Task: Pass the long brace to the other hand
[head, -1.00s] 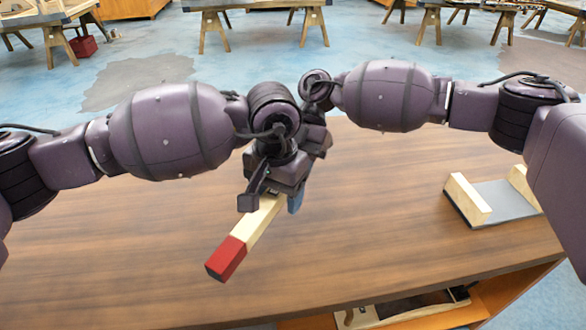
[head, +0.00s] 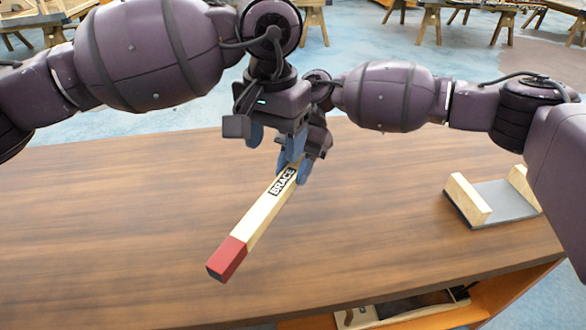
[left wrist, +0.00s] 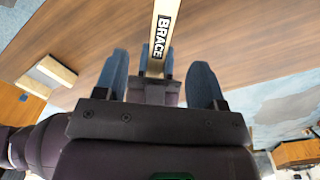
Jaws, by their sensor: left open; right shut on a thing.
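The long brace (head: 262,216) is a pale wooden bar with a red end and a black BRACE label. It slants above the table, red end toward the lower left. My right gripper (head: 294,169) is shut on it near its upper end, past the label. My left gripper (head: 275,140) is open and empty, above and near that end. In the left wrist view the brace (left wrist: 165,12) appears between the spread blue fingers of my left gripper (left wrist: 160,68), with my right gripper (left wrist: 156,62) beyond. The brace's far end is hidden.
The wooden table (head: 120,240) is mostly clear. A grey-based holder with two pale wooden blocks (head: 468,199) stands at the right. A shelf with items (head: 400,309) shows under the front edge. Sawhorse tables stand in the background.

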